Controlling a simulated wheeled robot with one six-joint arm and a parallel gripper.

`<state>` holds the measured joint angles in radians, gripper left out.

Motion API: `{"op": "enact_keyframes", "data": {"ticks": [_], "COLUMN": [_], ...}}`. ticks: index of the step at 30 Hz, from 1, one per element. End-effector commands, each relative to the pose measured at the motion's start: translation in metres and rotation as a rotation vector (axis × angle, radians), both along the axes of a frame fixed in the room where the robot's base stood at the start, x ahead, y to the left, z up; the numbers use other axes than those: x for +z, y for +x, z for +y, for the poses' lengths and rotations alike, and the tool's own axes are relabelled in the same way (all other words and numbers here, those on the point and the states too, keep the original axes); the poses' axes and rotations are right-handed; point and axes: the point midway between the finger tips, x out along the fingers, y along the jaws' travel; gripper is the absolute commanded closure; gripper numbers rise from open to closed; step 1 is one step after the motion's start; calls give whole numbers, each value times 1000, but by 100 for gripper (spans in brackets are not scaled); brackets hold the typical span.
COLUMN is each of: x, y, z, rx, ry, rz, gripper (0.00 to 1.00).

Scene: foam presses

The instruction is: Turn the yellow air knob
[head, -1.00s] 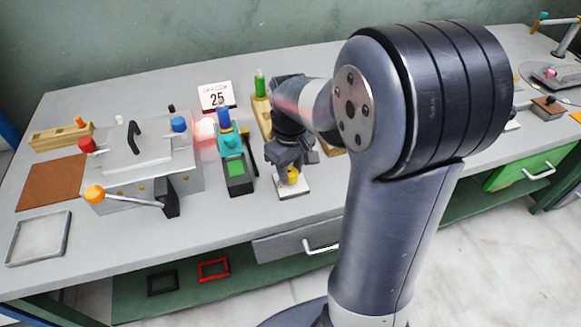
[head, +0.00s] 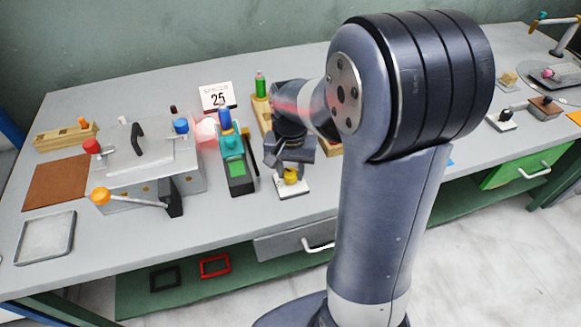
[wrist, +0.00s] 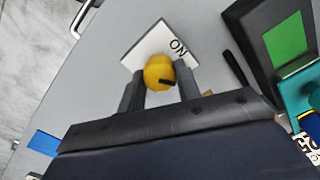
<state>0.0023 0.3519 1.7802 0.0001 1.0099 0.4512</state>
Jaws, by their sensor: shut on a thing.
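The yellow air knob (wrist: 158,71) sits on a white plate (wrist: 136,53) marked "ON". The knob has a dark pointer mark on its face. My gripper (wrist: 160,88) is shut on the knob, with one finger on each side of it in the wrist view. In the head view, the knob (head: 291,177) shows under my gripper (head: 291,171), and the white plate (head: 291,190) lies on the bench near its front edge. My wrist hides part of the knob's surroundings in the head view.
Left of the plate stands a dark device with a green pad (head: 236,168) and a black pen-like rod (head: 248,152). Further left is a grey press box (head: 140,165) with an orange-knobbed lever (head: 101,196).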

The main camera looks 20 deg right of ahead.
Motion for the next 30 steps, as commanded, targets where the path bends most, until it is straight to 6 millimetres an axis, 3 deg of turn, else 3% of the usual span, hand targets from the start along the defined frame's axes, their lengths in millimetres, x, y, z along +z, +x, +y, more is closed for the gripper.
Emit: {"op": "enact_keyframes", "data": {"ticks": [15,30], "x": [1,1], "y": [0,1], "z": [0,0], "rx": [-413,-543], "ry": [0,0], "rz": [-2,-2], "gripper": [91,91]}}
